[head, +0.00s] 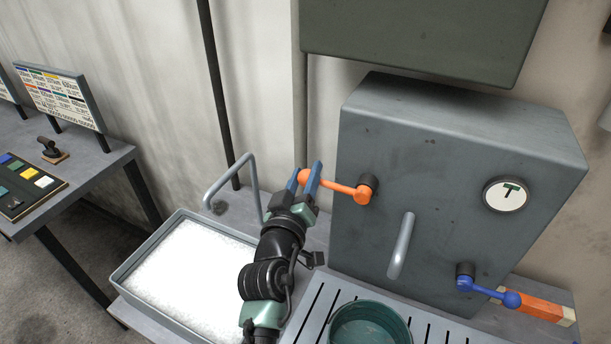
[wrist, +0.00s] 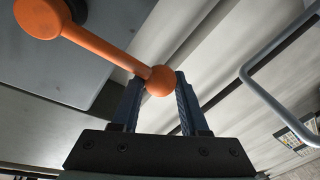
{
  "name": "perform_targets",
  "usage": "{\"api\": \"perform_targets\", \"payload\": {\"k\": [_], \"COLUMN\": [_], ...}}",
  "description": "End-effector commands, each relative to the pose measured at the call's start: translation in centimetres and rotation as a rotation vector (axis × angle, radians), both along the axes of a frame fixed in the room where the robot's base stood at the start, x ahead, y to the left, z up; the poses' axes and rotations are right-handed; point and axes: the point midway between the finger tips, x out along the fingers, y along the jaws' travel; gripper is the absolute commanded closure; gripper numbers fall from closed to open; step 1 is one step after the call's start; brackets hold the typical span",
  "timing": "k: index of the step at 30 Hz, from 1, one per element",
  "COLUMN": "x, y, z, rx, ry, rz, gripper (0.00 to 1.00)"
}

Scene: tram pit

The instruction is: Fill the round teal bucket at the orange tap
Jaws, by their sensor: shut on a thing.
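The orange tap lever (head: 335,186) sticks out to the left from the grey cabinet and ends in a ball. My gripper (head: 309,178) is shut on the ball end, with one blue finger on each side. In the wrist view the orange ball (wrist: 160,81) sits between the fingertips of my gripper (wrist: 157,88). The round teal bucket (head: 370,325) stands on the slatted drain at the bottom edge, its lower part cut off. A grey spout (head: 401,246) slants down from the cabinet front above the bucket. I see no clear water stream.
The grey cabinet (head: 440,150) bears a round gauge (head: 506,195) and a blue lever (head: 490,290). An orange-and-pale block (head: 540,311) lies at the right. A tray of white grains (head: 185,265) stands left of my arm, beneath a bent grey pipe (head: 232,172). A side table (head: 75,165) is farther left.

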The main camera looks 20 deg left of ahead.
Motion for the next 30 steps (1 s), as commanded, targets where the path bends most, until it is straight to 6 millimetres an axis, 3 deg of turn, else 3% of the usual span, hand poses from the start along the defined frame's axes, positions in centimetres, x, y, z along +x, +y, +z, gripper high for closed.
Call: {"api": "perform_targets", "payload": {"k": [1,17,30], "x": [0.0,0.1,0.1], "y": [-0.4,-0.5,-1.2], "z": [-0.9,0.1,2.8], "rx": [0.008,0.080,0.326], "ry": [0.018,0.011,-0.007], "rz": [-0.008,-0.009,-0.010], "gripper": [1.00,1.00,1.00]}}
